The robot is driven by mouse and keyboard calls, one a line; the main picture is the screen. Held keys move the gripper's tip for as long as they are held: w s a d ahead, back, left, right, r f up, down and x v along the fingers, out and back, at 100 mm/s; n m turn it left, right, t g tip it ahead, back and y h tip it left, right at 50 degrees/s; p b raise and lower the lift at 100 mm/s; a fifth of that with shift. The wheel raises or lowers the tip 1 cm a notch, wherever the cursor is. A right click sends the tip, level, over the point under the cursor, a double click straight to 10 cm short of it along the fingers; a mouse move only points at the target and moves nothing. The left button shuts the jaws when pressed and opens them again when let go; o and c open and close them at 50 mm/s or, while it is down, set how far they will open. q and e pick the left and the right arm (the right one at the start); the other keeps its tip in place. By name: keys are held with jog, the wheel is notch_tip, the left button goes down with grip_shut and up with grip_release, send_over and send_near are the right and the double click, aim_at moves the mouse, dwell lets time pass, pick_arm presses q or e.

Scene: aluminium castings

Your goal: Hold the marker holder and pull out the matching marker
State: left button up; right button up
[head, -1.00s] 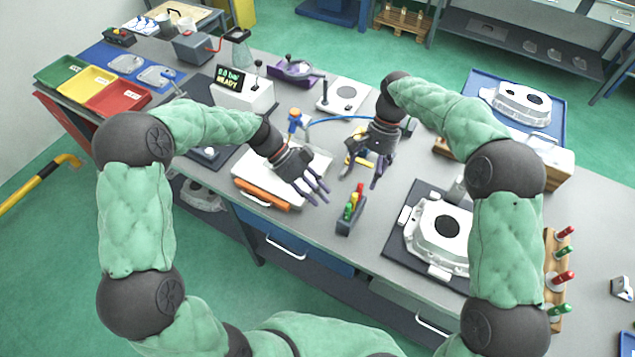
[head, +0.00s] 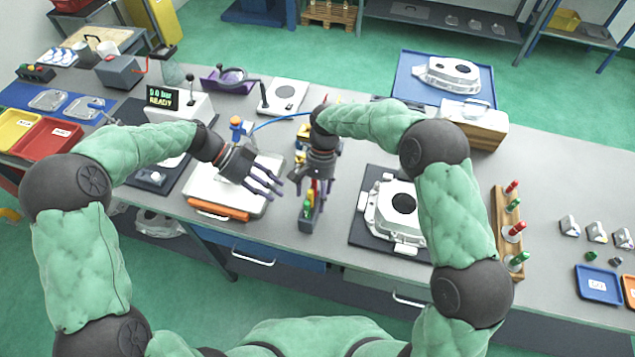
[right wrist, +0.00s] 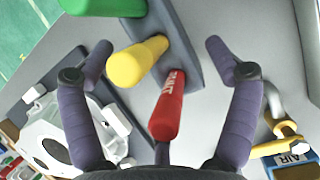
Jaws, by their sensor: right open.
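The marker holder (head: 306,224) is a small dark grey block standing on the bench, in front of my right gripper (head: 314,182). In the right wrist view the holder (right wrist: 190,45) carries a red marker (right wrist: 168,105) with white lettering, a yellow marker (right wrist: 136,63) and a green marker (right wrist: 105,5). My right gripper (right wrist: 158,48) is open, its purple fingers spread on either side of the red marker, apart from it. My left gripper (head: 266,180) is open and empty, over the white plate to the left of the holder.
The white plate (head: 205,185) with an orange bar (head: 217,210) lies left of the holder. A casting (head: 392,212) on a dark mat stands to the right. A wooden rack (head: 508,235) with red and green plugs is farther right. A blue hose (head: 280,120) runs behind.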

jog(key=shift+s+a+f, duration=0.1)
jog(key=shift+s+f, duration=0.1)
jog(key=shift+f, duration=0.3)
jog(key=c, duration=1.3)
